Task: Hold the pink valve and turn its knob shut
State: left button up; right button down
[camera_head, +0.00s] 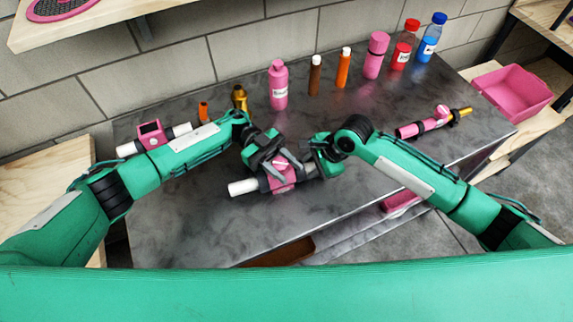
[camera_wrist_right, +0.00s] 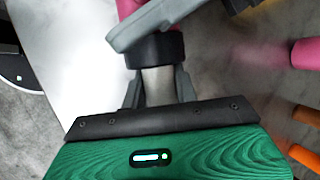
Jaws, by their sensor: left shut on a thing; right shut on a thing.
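The pink valve (camera_head: 286,180) is at the middle of the dark table in the head view, lying roughly level with a white pipe end (camera_head: 243,187) pointing left. My left gripper (camera_head: 274,163) is shut on it from above, around its pink middle by the knob; the fingers partly hide the knob, so its angle is unclear. My right gripper (camera_head: 318,168) is shut on the valve's right end. In the right wrist view, a pale pipe section (camera_wrist_right: 158,86) with a black collar (camera_wrist_right: 155,50) sits between the right fingers. A grey finger crosses above it.
Another pink-and-white valve piece (camera_head: 152,135) lies behind my left arm. A pink piece with a brass end (camera_head: 430,124) lies at the right. Several bottles, including a pink one (camera_head: 278,86), line the back. A pink bin (camera_head: 513,90) stands at far right. The front table is clear.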

pick_arm(q)
jog(key=shift+s+a+m+g+y, duration=0.1)
jog(key=shift+a+m+g+y, duration=0.05)
jog(key=shift+m+g+y, duration=1.1)
jog(key=shift+s+a+m+g+y, duration=0.1)
jog(key=shift+m+g+y, duration=0.65)
jog(key=shift+y, duration=0.9)
jog(key=shift+a+m, duration=0.1)
jog(key=shift+m, duration=0.2)
jog(key=o, duration=1)
jog(key=shift+t+h, duration=0.3)
